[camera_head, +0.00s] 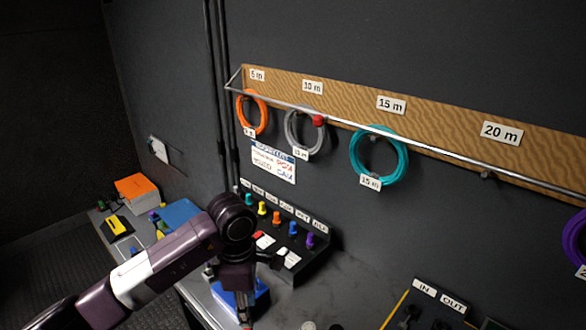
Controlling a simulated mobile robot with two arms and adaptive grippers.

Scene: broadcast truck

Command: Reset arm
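My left arm (170,262) comes in from the lower left and reaches over the counter, in dark purple and white. Its black joint stands in front of the wall, and the last link points down toward the counter. My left gripper (244,314) is at the lower end, near the bottom edge of the view, in front of a blue object (258,295) on the counter. Its fingers are dark and small there, so I cannot tell whether they are open or shut or touch anything. My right arm and gripper are not in view.
Cable coils in orange (263,110), grey (292,148), teal (404,166) and purple (571,240) hang along a labelled wooden board (440,118). A black rack (322,262) with coloured connectors stands behind the arm. An IN/OUT panel (437,311) lies right. The counter (352,283) between is mostly clear.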

